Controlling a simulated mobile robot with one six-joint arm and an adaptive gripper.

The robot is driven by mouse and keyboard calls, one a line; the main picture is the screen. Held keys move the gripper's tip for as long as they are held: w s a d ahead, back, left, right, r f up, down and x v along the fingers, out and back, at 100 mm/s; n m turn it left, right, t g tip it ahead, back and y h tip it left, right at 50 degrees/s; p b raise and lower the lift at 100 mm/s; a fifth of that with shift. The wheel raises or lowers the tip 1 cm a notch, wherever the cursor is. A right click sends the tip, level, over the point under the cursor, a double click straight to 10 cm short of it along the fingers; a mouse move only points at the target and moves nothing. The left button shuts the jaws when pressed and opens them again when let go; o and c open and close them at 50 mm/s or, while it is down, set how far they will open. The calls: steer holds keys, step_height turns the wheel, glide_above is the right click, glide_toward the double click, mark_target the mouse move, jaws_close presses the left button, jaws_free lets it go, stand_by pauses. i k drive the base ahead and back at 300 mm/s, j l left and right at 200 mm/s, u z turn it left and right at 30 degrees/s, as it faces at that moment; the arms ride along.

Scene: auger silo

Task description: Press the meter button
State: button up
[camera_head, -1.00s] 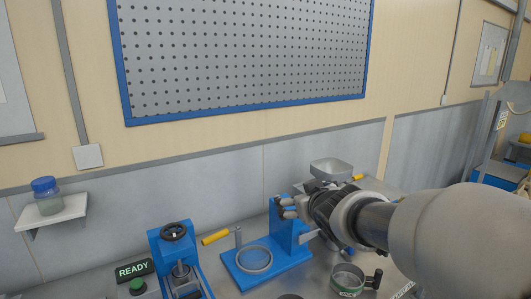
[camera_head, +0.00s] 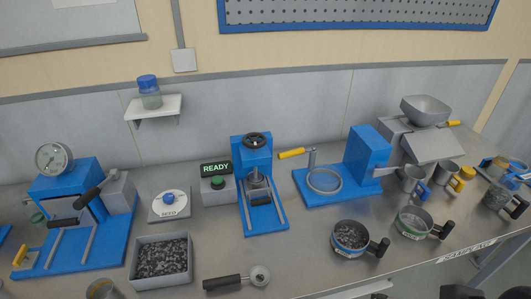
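A grey box with a green push button (camera_head: 218,183) stands on the bench left of the middle. A dark display (camera_head: 216,168) above the button reads READY in green. Nothing touches the button. To its left, a white plate with a blue round knob (camera_head: 168,197) carries a small label that I cannot read surely. No label shows which of these is the meter button. My gripper is not in clear view; only unclear dark and grey shapes show at the bottom right edge.
A blue press (camera_head: 252,155) stands right of the green button. A tray of dark granules (camera_head: 162,258) and a black-handled scoop (camera_head: 238,280) lie in front. A blue gauge machine (camera_head: 70,190) is left. Several pans and cups crowd the right. Above the green button is free.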

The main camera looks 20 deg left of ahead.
mark_target(217, 180)
steer(key=u, duration=1.35)
